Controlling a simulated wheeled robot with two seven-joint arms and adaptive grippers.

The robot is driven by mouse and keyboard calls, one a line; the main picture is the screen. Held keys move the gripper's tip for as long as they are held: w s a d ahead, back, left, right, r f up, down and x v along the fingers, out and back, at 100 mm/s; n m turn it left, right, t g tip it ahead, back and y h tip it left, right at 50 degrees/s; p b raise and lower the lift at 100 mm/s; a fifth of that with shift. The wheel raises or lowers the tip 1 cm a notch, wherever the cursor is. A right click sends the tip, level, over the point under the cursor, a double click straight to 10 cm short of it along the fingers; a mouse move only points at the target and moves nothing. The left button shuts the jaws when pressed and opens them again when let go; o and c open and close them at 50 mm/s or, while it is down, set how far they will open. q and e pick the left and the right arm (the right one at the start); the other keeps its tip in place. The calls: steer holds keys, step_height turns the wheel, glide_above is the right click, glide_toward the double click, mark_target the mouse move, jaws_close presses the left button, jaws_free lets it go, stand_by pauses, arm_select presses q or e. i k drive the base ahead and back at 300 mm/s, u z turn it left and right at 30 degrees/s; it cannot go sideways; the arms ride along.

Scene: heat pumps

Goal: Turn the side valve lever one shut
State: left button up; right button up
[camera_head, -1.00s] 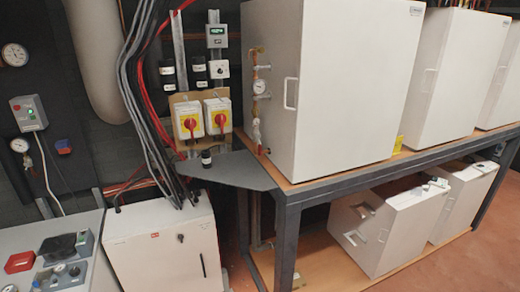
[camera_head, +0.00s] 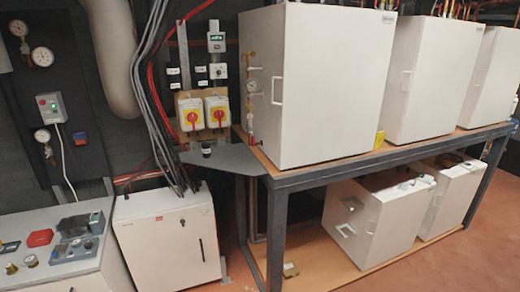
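A thin brass pipe (camera_head: 249,108) runs up the left side of the nearest large white cabinet (camera_head: 335,95) on the steel bench. It carries a small round gauge (camera_head: 252,86). A small pale fitting (camera_head: 255,68), perhaps a lever, sticks out above the gauge. A further fitting (camera_head: 249,127) sits below it, near the bench top. These parts are too small to tell which is side valve lever one or how it is turned. Neither of my grippers is in view.
The steel bench (camera_head: 330,175) stands ahead, with smaller white boxes (camera_head: 380,222) on its lower shelf. A white floor cabinet (camera_head: 170,242) with cables and a control desk (camera_head: 50,270) are at the left. Red floor (camera_head: 430,272) is free at the front right.

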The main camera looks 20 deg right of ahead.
mark_target(251, 129)
steer(key=u, duration=0.1)
steer(key=k, duration=0.5)
steer(key=z, duration=0.75)
steer(key=i, duration=1.55)
steer(key=u, duration=0.6)
